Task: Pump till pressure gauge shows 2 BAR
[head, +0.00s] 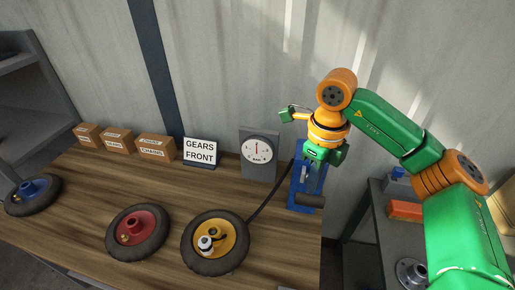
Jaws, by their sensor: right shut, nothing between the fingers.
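A blue pump (298,190) with a dark cylindrical part low at its front stands at the right end of the wooden table. The pressure gauge (257,149) has a white round face on a grey plate. Its red needle points roughly straight up; the numbers are too small to read. A black hose (270,189) runs from the pump's side to the wheel with the yellow hub (228,231). My right gripper (320,158) is shut and empty, pointing down at the pump's top. Whether it touches the pump cannot be told. My left gripper is out of view.
A red-hubbed wheel (155,234) and a blue-hubbed wheel (44,202) lie on the table (85,222). A grey shelf with an orange box (404,210) is at right, beyond a gap.

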